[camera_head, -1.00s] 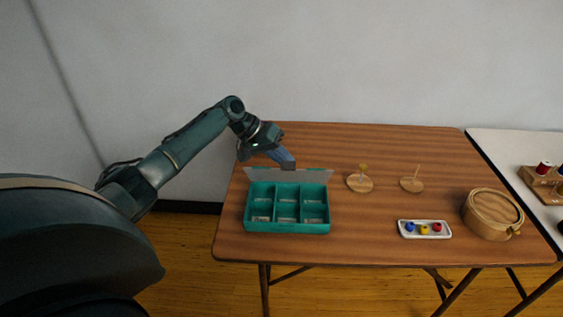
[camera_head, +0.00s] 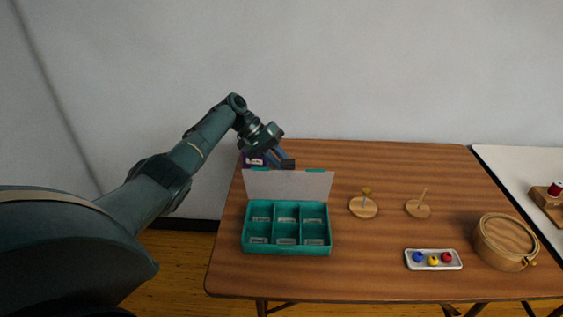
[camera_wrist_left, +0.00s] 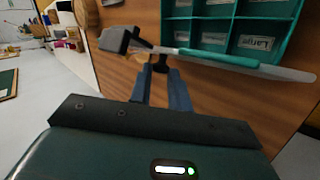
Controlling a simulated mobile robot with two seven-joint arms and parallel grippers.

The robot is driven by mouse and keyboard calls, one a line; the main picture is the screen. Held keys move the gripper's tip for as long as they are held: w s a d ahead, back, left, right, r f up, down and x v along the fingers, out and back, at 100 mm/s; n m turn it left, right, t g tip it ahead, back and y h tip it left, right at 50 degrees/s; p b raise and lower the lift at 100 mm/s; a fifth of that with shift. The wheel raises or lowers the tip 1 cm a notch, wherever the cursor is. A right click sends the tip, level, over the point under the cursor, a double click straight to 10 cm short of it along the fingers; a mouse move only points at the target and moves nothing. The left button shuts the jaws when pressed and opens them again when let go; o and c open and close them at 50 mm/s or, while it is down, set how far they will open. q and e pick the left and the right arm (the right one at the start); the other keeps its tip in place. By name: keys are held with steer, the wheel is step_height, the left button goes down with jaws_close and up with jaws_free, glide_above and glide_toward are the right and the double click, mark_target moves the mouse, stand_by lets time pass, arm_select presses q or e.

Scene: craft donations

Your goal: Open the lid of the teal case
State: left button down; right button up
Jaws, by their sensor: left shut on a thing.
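The teal case (camera_head: 287,250) stands at the left of the wooden table, with its compartments showing labelled contents. Its pale lid (camera_head: 288,185) is raised at the back edge and stands up steeply, so the inside is uncovered. My left gripper (camera_head: 287,164) is at the middle of the lid's top edge and is shut on the lid. In the left wrist view my fingers (camera_wrist_left: 162,90) reach the lid's edge (camera_wrist_left: 230,62), seen nearly edge-on, with the compartments beyond. The exact contact is partly hidden. My right gripper is not in view.
A purple item (camera_head: 255,161) is behind my left gripper. Two wooden stands (camera_head: 363,207) (camera_head: 418,209), a white tray (camera_head: 433,266) with coloured pieces and a round wooden box (camera_head: 504,242) are to the right. The table is clear between the case and tray.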

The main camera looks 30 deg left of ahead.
arm_select(q)
steer(key=shift+f, duration=0.2)
stand_by(0.7)
steer(key=c, duration=1.3)
jaws_free()
steer(key=shift+c, duration=0.2)
steer(key=shift+r, duration=0.1)
steer(key=b+v, duration=0.1)
steer(key=v, duration=1.2)
steer(key=shift+b, duration=0.35)
